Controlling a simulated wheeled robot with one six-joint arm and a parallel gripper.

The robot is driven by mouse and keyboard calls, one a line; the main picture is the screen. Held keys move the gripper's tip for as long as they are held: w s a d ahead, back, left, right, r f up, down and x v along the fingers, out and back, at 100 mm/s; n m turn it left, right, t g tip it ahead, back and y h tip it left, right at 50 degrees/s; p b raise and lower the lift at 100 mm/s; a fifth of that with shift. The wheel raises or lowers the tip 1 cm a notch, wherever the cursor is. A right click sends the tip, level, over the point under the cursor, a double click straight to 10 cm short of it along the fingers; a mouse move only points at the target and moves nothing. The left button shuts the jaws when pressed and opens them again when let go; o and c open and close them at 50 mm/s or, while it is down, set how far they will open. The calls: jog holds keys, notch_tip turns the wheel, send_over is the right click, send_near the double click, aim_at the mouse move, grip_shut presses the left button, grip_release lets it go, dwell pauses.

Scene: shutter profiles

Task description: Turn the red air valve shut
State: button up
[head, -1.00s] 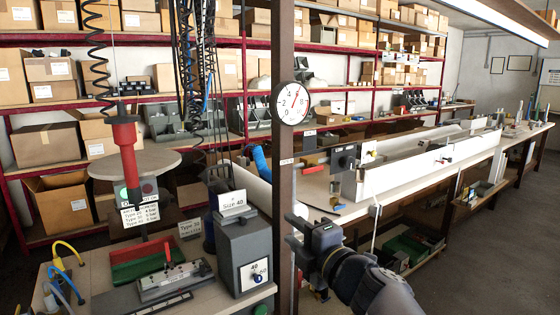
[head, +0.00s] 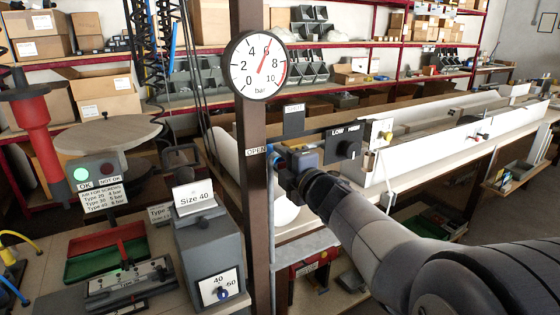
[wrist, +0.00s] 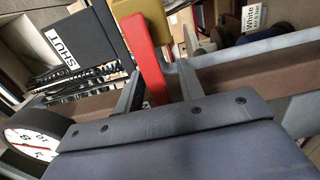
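The red air valve's lever (wrist: 148,62) stands between my gripper's two fingers (wrist: 160,72) in the wrist view. The fingers are apart, with a gap visible between the lever and the right finger. A brass-coloured valve body (wrist: 143,12) is behind the lever. A dark plate marked SHUT (wrist: 68,58) is at upper left. In the head view my gripper (head: 282,168) is at the brown post, beside the OPEN label (head: 256,150) and below the dark plate (head: 293,120). The lever is hidden there. The pressure gauge (head: 245,82) reads about 6 bar.
The brown post (head: 252,205) stands close to my gripper. A LOW/HIGH knob box (head: 346,146) is just right of it. A grey Size 40 block (head: 205,245) is at lower left. A long bench with white profiles (head: 430,158) runs to the right.

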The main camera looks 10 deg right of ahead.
jog(key=shift+w, duration=0.15)
jog(key=shift+c, duration=0.4)
grip_shut()
